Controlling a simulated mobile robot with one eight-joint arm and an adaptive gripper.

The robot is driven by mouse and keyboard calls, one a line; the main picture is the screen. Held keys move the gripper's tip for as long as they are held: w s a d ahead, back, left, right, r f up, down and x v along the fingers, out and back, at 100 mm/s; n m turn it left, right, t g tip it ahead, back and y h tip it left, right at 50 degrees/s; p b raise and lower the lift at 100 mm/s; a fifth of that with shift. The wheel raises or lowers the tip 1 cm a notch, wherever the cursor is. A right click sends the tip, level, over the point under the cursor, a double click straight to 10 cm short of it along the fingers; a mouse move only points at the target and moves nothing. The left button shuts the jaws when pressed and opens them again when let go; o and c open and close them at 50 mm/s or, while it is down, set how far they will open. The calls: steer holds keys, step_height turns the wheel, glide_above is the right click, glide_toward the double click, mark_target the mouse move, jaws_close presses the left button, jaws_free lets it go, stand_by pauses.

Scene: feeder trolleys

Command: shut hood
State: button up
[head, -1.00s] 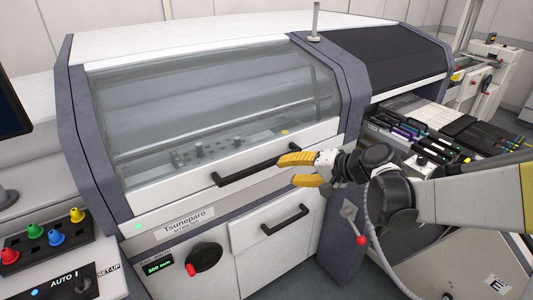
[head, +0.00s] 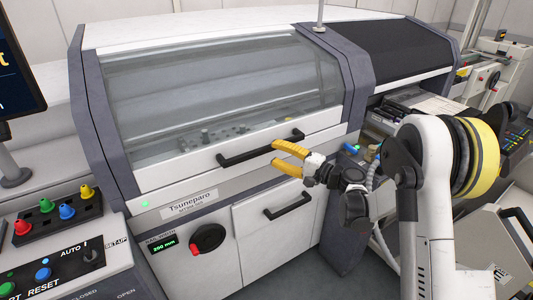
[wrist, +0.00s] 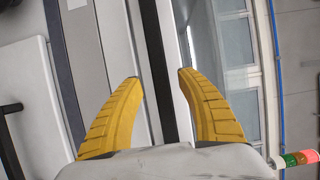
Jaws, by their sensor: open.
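The hood (head: 220,90) is a clear panel with a white lower rail on the front of the grey-and-white machine. It looks down, its rail lying along the front panel with no clear gap. My gripper (head: 274,156) is open and empty, with yellow fingers just below and in front of the handle's right half. In the wrist view, a black bar (wrist: 158,70), seemingly the handle, runs between the spread fingers (wrist: 162,80). I cannot tell whether the fingertips reach it.
A second black handle (head: 287,206) is on the lower white door. A red-and-black knob (head: 207,239) sits left of it. A control panel with coloured knobs (head: 67,212) stands at the left. A feeder trolley (head: 515,140) is at the right.

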mark_target(268, 150)
steer(key=b+x, duration=0.1)
steer(key=x, duration=0.3)
steer(key=shift+a, duration=0.1)
jaws_close()
